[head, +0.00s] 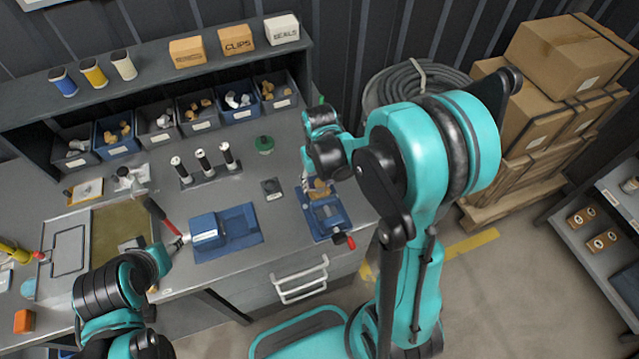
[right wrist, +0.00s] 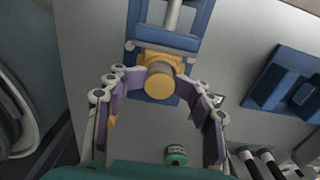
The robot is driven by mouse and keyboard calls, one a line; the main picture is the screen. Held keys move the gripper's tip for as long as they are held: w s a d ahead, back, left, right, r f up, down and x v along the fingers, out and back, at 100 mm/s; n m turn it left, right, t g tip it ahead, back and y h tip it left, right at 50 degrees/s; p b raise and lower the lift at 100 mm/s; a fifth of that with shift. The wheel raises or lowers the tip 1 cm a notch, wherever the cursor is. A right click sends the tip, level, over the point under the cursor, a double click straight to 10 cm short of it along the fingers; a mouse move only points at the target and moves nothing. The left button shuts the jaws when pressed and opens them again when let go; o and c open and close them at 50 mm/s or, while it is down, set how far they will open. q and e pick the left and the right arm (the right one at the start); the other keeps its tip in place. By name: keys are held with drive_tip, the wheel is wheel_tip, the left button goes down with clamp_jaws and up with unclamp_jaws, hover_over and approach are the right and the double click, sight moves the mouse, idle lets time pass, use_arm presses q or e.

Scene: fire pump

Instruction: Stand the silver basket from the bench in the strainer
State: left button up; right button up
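A brass body (head: 320,188), apparently the strainer, sits in the blue vise (head: 328,216) at the right of the bench. Its round brass end (right wrist: 160,80) faces the right wrist camera. My right gripper (right wrist: 157,82) has its fingers spread on either side of this end; I cannot tell whether they touch it. In the head view my right gripper (head: 308,180) is partly hidden by its own arm. My left gripper (head: 178,242) is beside the left blue vise, near a red-and-black handle (head: 166,222); its grip is unclear. I cannot pick out the silver basket for certain.
A rack with three black, silver-topped pieces (head: 203,161) stands mid-bench, with a green-topped item (head: 264,144) to its right. The left blue vise (head: 222,229) stands near the front edge. Parts bins (head: 200,123) line the back. Stacked cartons (head: 555,60) stand right.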

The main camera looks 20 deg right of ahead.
wheel_tip(320, 180, up, 11)
drive_tip(key=p, duration=0.2)
drive_tip(key=s+a+r+t, duration=0.4)
drive_tip(key=s+r+t, duration=0.2)
drive_tip(key=s, duration=0.4)
drive_tip(key=shift+r+n+t, duration=0.25)
drive_tip(key=shift+n+t, duration=0.05)
drive_tip(key=shift+t, duration=0.3)
drive_tip(key=shift+w, duration=0.1)
drive_tip(key=b, duration=1.2)
approach(320, 183)
drive_tip(key=s+a+f, duration=0.3)
drive_tip(key=s+a, duration=0.1)
drive_tip(key=shift+w+p, duration=0.1)
drive_tip(key=shift+p, duration=0.25)
